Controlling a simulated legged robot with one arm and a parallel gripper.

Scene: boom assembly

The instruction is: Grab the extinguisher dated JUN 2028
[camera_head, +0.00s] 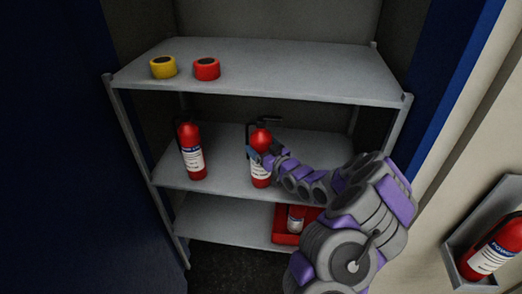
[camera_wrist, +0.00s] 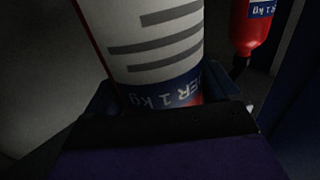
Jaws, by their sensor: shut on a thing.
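Two red extinguishers with white and blue labels stand upright on the middle shelf. The left extinguisher (camera_head: 191,150) stands apart from my arm. The right extinguisher (camera_head: 261,141) is in my gripper (camera_head: 264,158), which is shut on it from the right side at label height. In the wrist view, the held extinguisher (camera_wrist: 155,45) fills the space between the jaws (camera_wrist: 160,103), its label upside down with grey lines and a blue band. The other extinguisher (camera_wrist: 250,35) shows at the upper right there. No date can be read on any label.
The grey shelf unit's top shelf (camera_head: 280,75) holds a yellow tape roll (camera_head: 163,67) and a red tape roll (camera_head: 207,69). A red tray (camera_head: 284,238) with an extinguisher (camera_head: 296,218) is on the bottom shelf. Another extinguisher (camera_head: 490,250) sits in a wall box at right.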

